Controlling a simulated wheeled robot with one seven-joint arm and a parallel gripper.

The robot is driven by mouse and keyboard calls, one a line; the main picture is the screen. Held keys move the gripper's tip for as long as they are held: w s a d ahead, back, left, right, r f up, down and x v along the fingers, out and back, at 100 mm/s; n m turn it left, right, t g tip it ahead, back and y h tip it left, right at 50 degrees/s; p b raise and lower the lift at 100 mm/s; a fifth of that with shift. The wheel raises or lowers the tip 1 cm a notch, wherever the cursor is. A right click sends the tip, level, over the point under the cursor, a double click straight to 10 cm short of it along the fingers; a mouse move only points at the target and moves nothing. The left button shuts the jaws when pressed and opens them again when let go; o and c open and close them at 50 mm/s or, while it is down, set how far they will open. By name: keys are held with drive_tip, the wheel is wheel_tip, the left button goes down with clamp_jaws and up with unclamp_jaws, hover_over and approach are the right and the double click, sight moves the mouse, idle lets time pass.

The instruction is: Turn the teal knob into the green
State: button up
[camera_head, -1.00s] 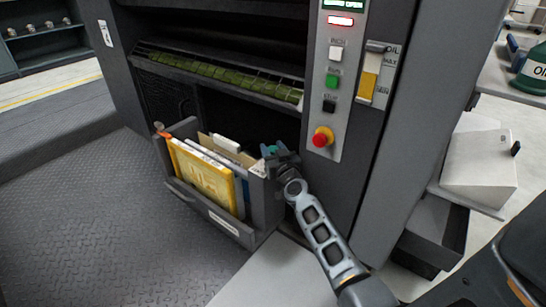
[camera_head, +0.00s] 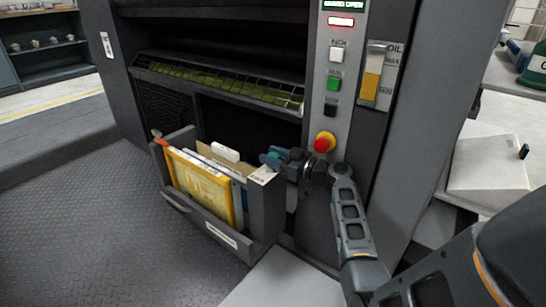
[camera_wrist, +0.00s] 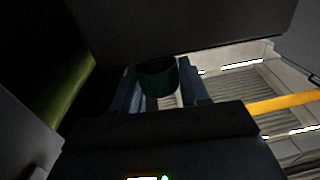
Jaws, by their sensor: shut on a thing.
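My gripper (camera_head: 271,160) is above the right rear corner of the open drawer, in front of the machine's dark opening. Its fingers point left in the head view. In the wrist view, my gripper (camera_wrist: 164,88) is shut on the teal knob (camera_wrist: 157,77), a short dark teal cylinder between its two blue-grey fingers. A small teal patch of the knob (camera_head: 274,155) shows at the fingertips in the head view. I cannot make out a pointer on the knob, or a green zone of a scale beside it.
The pulled-out drawer (camera_head: 262,216) holds a yellow folder (camera_head: 200,190) and other flat items close to my gripper. The control panel (camera_head: 330,108) with a red stop button (camera_head: 324,142) is right of my gripper. A slatted green row (camera_head: 215,82) runs above the opening.

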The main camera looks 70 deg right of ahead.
drive_tip(key=shift+w+a+y, duration=0.1)
drive_tip(key=shift+y, duration=0.3)
drive_tip(key=o, duration=0.9)
drive_tip(key=shift+o, duration=0.2)
drive_tip(key=s+p, duration=0.1)
drive_tip(key=s, duration=0.7)
drive_tip(key=shift+a+p, duration=0.4)
drive_tip(key=shift+o, duration=0.2)
drive_tip(key=shift+w, duration=0.1)
